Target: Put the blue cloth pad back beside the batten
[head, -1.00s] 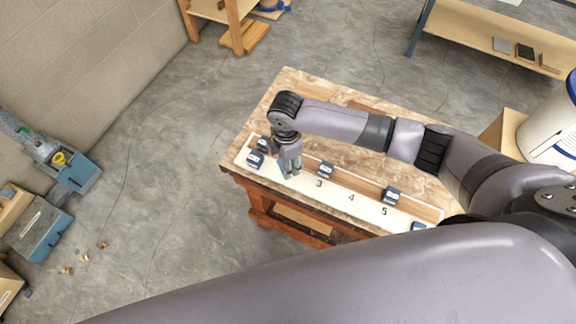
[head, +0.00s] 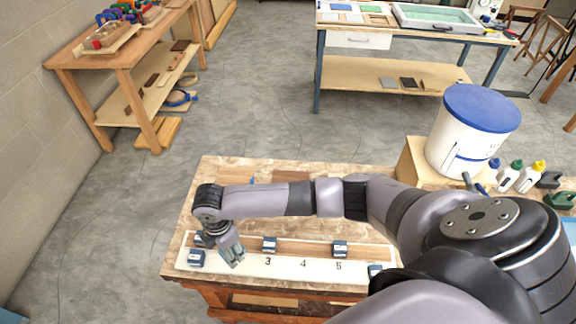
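A long light-brown wooden strip, apparently the batten (head: 302,248), lies along the near part of the bench, behind a white numbered strip (head: 285,264). My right gripper (head: 236,260) points down at the strip, between the left-end block and the 3. Its fingers look close together; whether they hold anything is unclear. I cannot clearly pick out a blue cloth pad. My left gripper is not in view.
The bench top (head: 215,180) has bare room at the back left. A white bucket with a blue lid (head: 470,130) stands on a wooden box at right, near several bottles (head: 508,177). A far worktable (head: 410,75) and a wooden shelf (head: 150,80) stand behind.

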